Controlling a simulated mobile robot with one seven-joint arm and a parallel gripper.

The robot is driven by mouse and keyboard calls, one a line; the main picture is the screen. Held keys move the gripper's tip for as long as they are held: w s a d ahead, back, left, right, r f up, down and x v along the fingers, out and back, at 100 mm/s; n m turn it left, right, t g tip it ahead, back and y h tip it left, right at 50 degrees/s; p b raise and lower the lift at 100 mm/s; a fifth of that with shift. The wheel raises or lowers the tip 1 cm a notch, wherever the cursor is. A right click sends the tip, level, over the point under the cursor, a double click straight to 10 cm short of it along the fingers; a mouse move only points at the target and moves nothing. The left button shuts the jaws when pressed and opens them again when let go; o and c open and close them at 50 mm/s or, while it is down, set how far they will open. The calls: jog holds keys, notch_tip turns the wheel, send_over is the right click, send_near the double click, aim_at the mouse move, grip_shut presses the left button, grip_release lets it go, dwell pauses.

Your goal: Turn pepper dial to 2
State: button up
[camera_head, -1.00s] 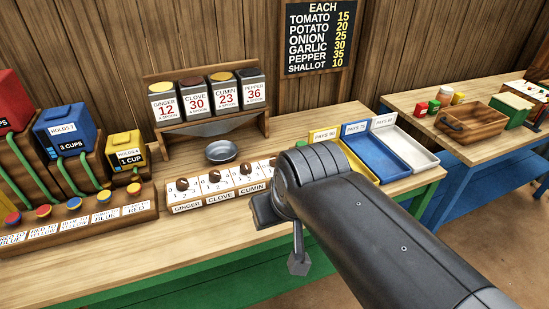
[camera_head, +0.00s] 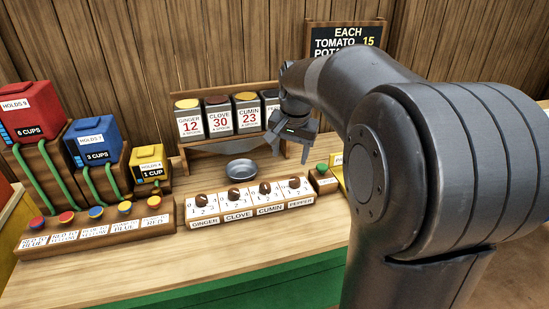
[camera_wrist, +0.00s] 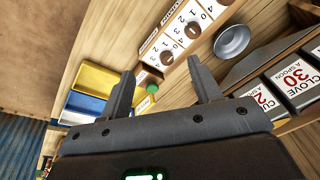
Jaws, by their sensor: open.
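The pepper dial (camera_head: 294,183) is a dark brown knob on a white numbered plate, at the right end of a row of dials labelled ginger, clove, cumin and pepper. It also shows in the wrist view (camera_wrist: 166,58). Its setting is too small to read surely. My gripper (camera_head: 290,154) is open and empty, held above and behind the dial row, in front of the spice rack, apart from the dial. In the wrist view my gripper (camera_wrist: 160,68) has its two fingers spread, with the pepper dial between and beyond their tips.
A green button (camera_head: 322,168) stands right of the pepper dial. A grey metal bowl (camera_head: 241,170) sits behind the dials, below the spice rack (camera_head: 232,143). Coloured cup dispensers (camera_head: 92,142) stand at the left. The counter front (camera_head: 200,258) is clear.

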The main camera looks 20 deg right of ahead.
aim_at(295, 179)
jog(key=w+d+f+m+g, duration=0.1)
jog(key=w+d+f+m, duration=0.1)
jog(key=w+d+f, duration=0.3)
jog(key=w+d+f+m+g, duration=0.1)
jog(key=w+d+f+m, duration=0.1)
jog(key=w+f, duration=0.35)
jog(key=shift+y, duration=0.3)
jog(key=f, duration=0.3)
jog(key=w+f, duration=0.1)
jog(key=f, duration=0.2)
jog(key=w+f, duration=0.1)
jog(key=f, duration=0.2)
jog(key=shift+w+f, duration=0.15)
jog(key=shift+f, duration=0.1)
jog(key=shift+c, duration=0.4)
jog(key=c, duration=0.9)
